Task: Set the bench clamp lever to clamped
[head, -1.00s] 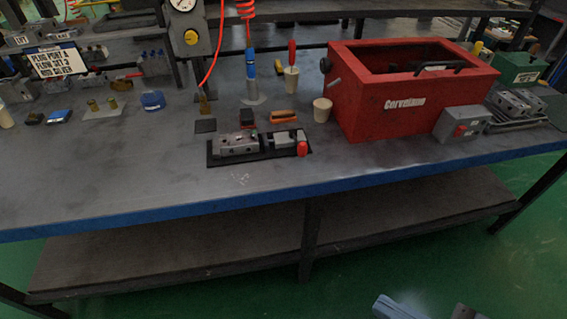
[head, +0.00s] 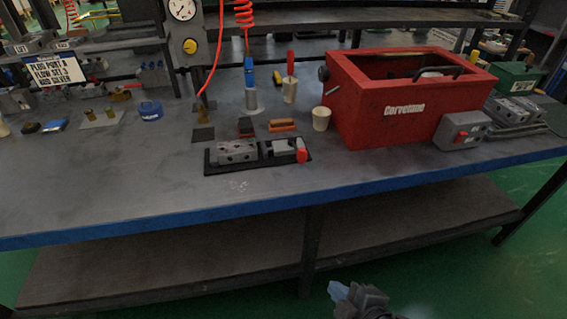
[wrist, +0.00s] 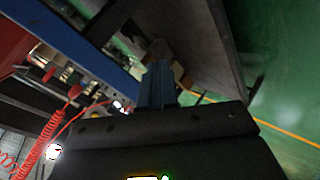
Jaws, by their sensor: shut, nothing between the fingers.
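The bench clamp lever, with a red grip (head: 302,156), is at the right end of a black base plate (head: 212,172) on the bench. The view is too small to tell its exact setting. The clamp body (head: 284,146) is grey. A grey valve block (head: 235,152) sits on the plate to its left. My gripper (head: 337,290) is low in the head view, below and in front of the bench's front edge, well apart from the clamp. It also shows in the wrist view (wrist: 158,62), shut and empty. The clamp is not identifiable in the wrist view.
A large red bin (head: 385,118) stands right of the clamp, with a grey switch box (head: 462,131) beside it. A cream cup (head: 321,119) stands behind the lever. The blue bench edge (head: 250,203) and lower shelf (head: 200,255) are near my gripper. The front-left benchtop is clear.

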